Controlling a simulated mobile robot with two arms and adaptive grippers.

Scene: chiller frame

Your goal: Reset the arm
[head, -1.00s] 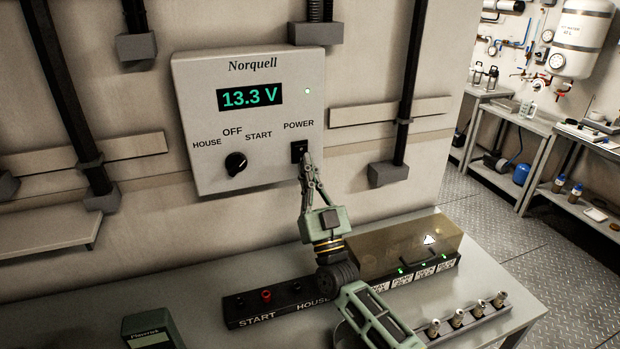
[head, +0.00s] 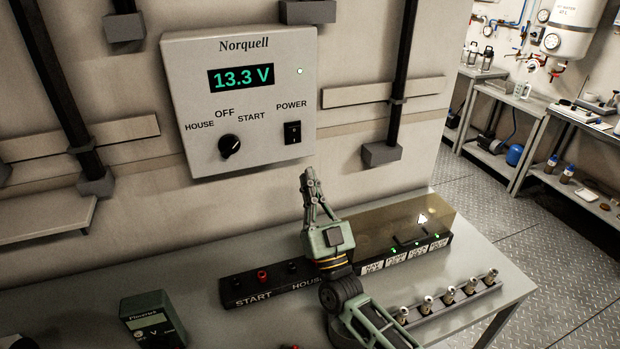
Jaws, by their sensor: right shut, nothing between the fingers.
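My right gripper (head: 308,178) is shut and empty, pointing up in front of the wall below the grey Norquell panel (head: 240,60). It is apart from the black power switch (head: 292,132), which shows in full above it. My right arm comes up from the bottom right over the bench. The panel display (head: 241,77) reads 13.3 V, and a small light (head: 300,71) beside it glows. The black rotary knob (head: 229,146) sits under the OFF and START labels. My left gripper is not in view.
The grey bench (head: 230,325) holds a black terminal strip (head: 255,285) marked START and HOUSE, a clear-covered breaker box (head: 370,237) with green lights, a row of metal fittings (head: 450,295) and a green meter (head: 152,320). Shelves stand at the right beyond open floor (head: 480,215).

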